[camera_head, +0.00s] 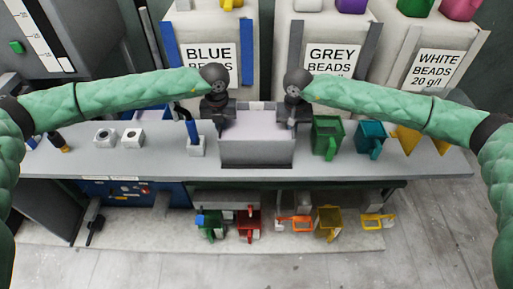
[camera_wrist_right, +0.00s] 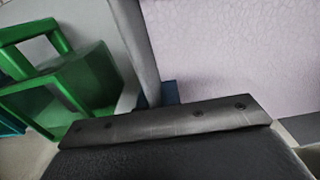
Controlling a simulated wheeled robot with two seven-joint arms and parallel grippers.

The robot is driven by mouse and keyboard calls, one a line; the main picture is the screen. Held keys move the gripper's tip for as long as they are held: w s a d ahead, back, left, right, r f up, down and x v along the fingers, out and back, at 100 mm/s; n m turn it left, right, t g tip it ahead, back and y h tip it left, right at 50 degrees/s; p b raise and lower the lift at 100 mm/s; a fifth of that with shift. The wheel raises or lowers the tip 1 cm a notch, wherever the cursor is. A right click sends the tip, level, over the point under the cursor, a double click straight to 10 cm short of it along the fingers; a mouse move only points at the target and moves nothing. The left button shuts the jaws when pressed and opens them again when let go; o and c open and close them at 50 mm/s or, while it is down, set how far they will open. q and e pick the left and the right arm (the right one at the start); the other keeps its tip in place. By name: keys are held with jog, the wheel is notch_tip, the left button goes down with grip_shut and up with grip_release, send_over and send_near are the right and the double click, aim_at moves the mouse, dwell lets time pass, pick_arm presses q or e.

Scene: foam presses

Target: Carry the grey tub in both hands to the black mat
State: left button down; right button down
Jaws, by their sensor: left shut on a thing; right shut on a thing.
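The grey tub (camera_head: 256,152) stands upright at the middle of the grey bench in the head view, with a pale lilac fill or inner surface showing. My left gripper (camera_head: 218,112) is shut on the tub's left side. My right gripper (camera_head: 294,113) is shut on its right side. In the right wrist view the tub's grey wall (camera_wrist_right: 136,45) runs up beside the pale speckled inside, and the dark gripper body covers the lower part. Whether the tub's base touches the bench is hard to tell. I cannot make out the black mat.
A green jug (camera_head: 325,136) and a teal jug (camera_head: 371,138) stand close to the right of the tub. A blue-handled item (camera_head: 194,140) stands close to its left. Labelled bead bins, including the grey beads bin (camera_head: 329,60), rise behind. Several coloured scoops sit on the lower shelf.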

pick_arm(q)
jog(key=shift+w+a+f, duration=0.1)
jog(key=shift+a+f, duration=0.1)
jog(key=shift+f, duration=0.2)
pick_arm(e)
jog(key=shift+w+d+f, duration=0.1)
jog(key=shift+d+f, duration=0.1)
jog(key=shift+f, duration=0.2)
pick_arm(q)
jog(key=c, duration=1.6)
grip_release()
jog(key=shift+r, duration=0.1)
pick_arm(e)
jog(key=c, duration=1.6)
grip_release()
jog(key=shift+r, duration=0.1)
pick_arm(q)
jog(key=shift+d+r, duration=0.1)
pick_arm(e)
jog(key=shift+a, duration=0.1)
pick_arm(q)
notch_tip(320, 180, up, 12)
jog(key=shift+f, duration=0.15)
pick_arm(e)
jog(key=shift+a, duration=0.1)
jog(key=shift+r, duration=0.6)
notch_tip(320, 180, up, 11)
jog(key=shift+f, duration=0.1)
